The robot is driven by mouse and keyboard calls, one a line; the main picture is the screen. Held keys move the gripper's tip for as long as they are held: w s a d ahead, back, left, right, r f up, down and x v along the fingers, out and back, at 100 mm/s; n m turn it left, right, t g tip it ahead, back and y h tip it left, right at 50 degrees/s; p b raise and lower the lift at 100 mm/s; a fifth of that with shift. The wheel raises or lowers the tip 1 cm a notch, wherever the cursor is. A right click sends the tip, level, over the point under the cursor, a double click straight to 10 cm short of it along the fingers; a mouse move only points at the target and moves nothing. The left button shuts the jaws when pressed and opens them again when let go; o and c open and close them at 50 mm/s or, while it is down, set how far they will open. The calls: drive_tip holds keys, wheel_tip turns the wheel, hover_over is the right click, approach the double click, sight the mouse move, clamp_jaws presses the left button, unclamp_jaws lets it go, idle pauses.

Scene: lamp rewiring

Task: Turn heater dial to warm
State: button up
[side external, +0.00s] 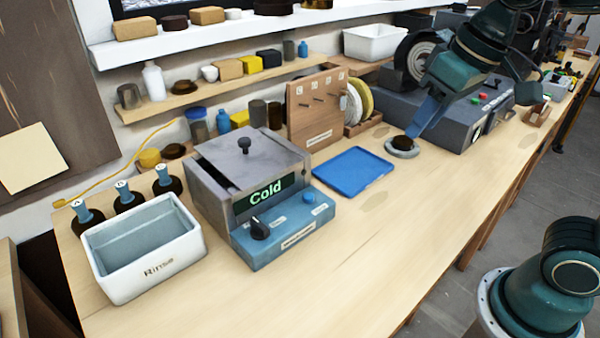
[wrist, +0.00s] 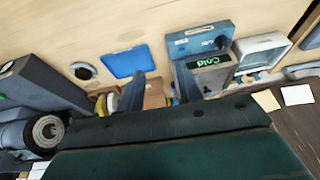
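The heater (side external: 240,185) is a grey box with a blue front panel, left of centre on the bench in the side view. Its display (side external: 265,194) reads "Cold" in green. The black dial (side external: 260,228) is on the front panel, left of a blue button (side external: 309,197). In the wrist view the heater's display (wrist: 208,61) and dial (wrist: 222,42) show upside down. My gripper (side external: 413,134) is well to the right of and behind the heater in the side view, apart from it. In the wrist view my gripper (wrist: 161,72) has its two fingers spread with nothing held between them.
A white "Rinse" basin (side external: 150,272) stands left of the heater, with several dark-based bottles behind it. A blue tray (side external: 353,173) lies to its right. A ring-shaped holder (side external: 402,153) sits below my gripper. The bench front is clear.

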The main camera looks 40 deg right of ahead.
drive_tip(key=w+a+g, duration=0.2)
drive_tip(key=w+a, duration=0.7)
drive_tip(key=w, duration=0.2)
drive_tip(key=g, duration=0.2)
hover_over(259, 223)
wheel_tip(259, 223, down, 6)
drive_tip(key=shift+f+h, duration=0.15)
drive_tip(key=shift+h, duration=0.15)
drive_tip(key=shift+f, duration=0.15)
wheel_tip(259, 223, down, 14)
drive_tip(key=shift+r, duration=0.25)
clamp_jaws()
